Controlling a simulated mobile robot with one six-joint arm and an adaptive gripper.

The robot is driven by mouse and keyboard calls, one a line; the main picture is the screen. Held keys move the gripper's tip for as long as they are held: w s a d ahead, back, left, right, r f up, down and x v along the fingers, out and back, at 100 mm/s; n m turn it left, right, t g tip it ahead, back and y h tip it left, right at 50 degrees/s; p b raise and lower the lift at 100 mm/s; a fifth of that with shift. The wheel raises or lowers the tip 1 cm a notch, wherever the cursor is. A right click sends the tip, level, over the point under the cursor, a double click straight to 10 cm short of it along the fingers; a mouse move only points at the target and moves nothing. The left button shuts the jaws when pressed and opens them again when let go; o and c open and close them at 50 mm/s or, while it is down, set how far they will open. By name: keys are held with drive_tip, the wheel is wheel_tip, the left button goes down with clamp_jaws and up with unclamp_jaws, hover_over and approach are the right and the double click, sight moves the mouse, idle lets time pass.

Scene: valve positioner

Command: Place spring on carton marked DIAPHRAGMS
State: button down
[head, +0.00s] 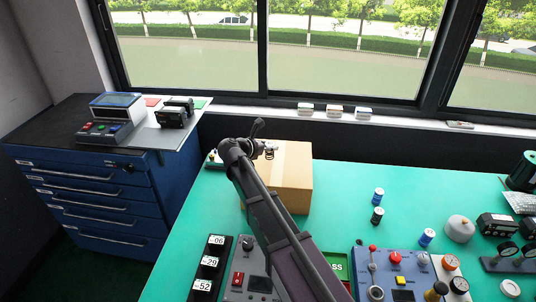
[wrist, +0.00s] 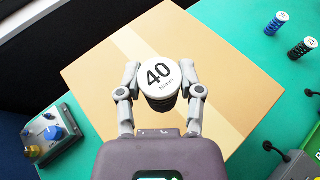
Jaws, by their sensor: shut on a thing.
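My gripper (wrist: 160,80) is shut on a spring (wrist: 165,100), a dark coil with a white round top marked "40 N/mm". The spring stands roughly upright between the two fingers. In the wrist view the carton (wrist: 110,60), tan with a paler tape strip, fills the background below it. In the head view my gripper (head: 262,148) is over the back part of the carton (head: 293,180), with the spring (head: 269,154) showing small beneath it. I cannot tell whether the spring touches the carton top. No lettering on the carton is readable.
The carton stands on a green bench (head: 340,185). A blue capped spring (head: 378,194) and a dark one (head: 377,215) stand to its right. A grey box with knobs (wrist: 52,135) is at its left. Control panels line the front. A window sill runs behind.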

sight(267, 153)
drive_tip(key=shift+s+f+b, duration=0.1)
drive_tip(key=shift+f+b, duration=1.25)
drive_tip(key=shift+f, duration=0.35)
drive_tip(key=shift+f, duration=0.15)
drive_tip(key=shift+c, duration=1.3)
unclamp_jaws()
drive_tip(key=shift+r, duration=0.25)
drive_tip(key=p+v, duration=0.4)
drive_tip(key=v, duration=0.8)
drive_tip(key=shift+p, duration=0.3)
drive_tip(key=shift+d, duration=0.15)
